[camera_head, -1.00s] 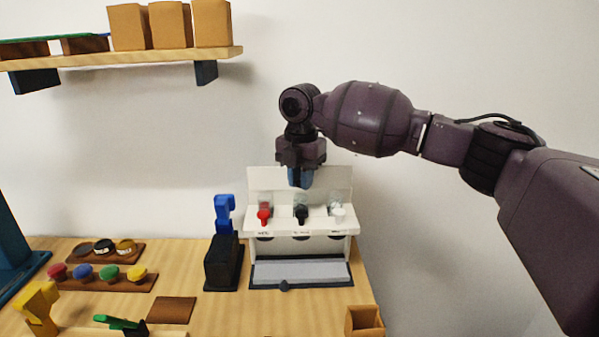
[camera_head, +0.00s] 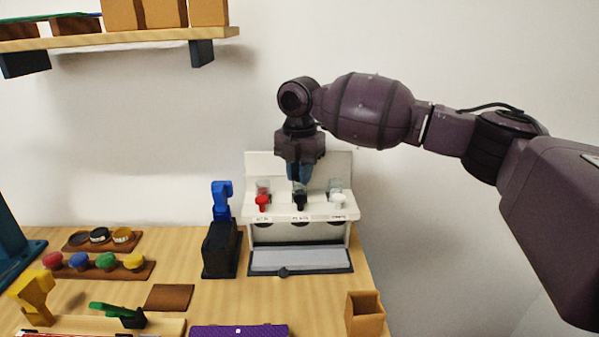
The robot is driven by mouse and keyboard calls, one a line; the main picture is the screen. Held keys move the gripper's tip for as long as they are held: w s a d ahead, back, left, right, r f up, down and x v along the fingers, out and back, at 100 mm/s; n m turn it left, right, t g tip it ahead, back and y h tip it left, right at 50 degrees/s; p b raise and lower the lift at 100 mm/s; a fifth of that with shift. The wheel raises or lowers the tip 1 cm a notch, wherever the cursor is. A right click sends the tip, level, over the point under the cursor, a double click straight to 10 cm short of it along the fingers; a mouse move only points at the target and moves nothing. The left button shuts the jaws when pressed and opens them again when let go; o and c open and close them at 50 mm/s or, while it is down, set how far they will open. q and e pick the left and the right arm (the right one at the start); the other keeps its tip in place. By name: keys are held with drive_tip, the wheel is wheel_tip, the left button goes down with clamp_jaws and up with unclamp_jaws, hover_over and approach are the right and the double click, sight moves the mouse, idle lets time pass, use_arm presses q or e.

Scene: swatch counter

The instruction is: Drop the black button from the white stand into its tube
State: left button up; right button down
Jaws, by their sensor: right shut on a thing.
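A white stand (camera_head: 260,212) with three clear tubes and red, black and white taps stands at the back right of the table. My right gripper (camera_head: 300,178) points straight down with its blue fingertips at the mouth of the middle tube, above the black tap (camera_head: 300,202). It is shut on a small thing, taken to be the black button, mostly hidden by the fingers. The fingers also hide much of the middle tube, so I cannot tell whether the button is inside its rim.
A black block with a blue top (camera_head: 221,245) stands just left of the stand. Brown racks with coloured knobs (camera_head: 107,261) lie further left. An open wooden box (camera_head: 364,318) is at the front right, and a purple case (camera_head: 238,331) at the front edge.

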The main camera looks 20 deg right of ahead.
use_arm(q)
drive_tip(key=shift+s+f, duration=0.15)
drive_tip(key=shift+f, duration=0.05)
use_arm(e)
drive_tip(key=c, duration=1)
unclamp_jaws()
use_arm(q)
drive_tip(key=shift+s, duration=0.25)
use_arm(e)
drive_tip(key=shift+o, duration=0.2)
drive_tip(key=shift+s, duration=0.1)
use_arm(q)
drive_tip(key=shift+w+r, duration=0.25)
drive_tip(key=shift+w, duration=0.05)
use_arm(e)
drive_tip(key=shift+r, duration=0.6)
use_arm(q)
drive_tip(key=shift+s+a+r+p, duration=0.1)
drive_tip(key=shift+s+r+p, duration=0.15)
drive_tip(key=shift+p, duration=0.35)
use_arm(e)
wheel_tip(320, 180, up, 10)
drive_tip(key=shift+f, duration=0.2)
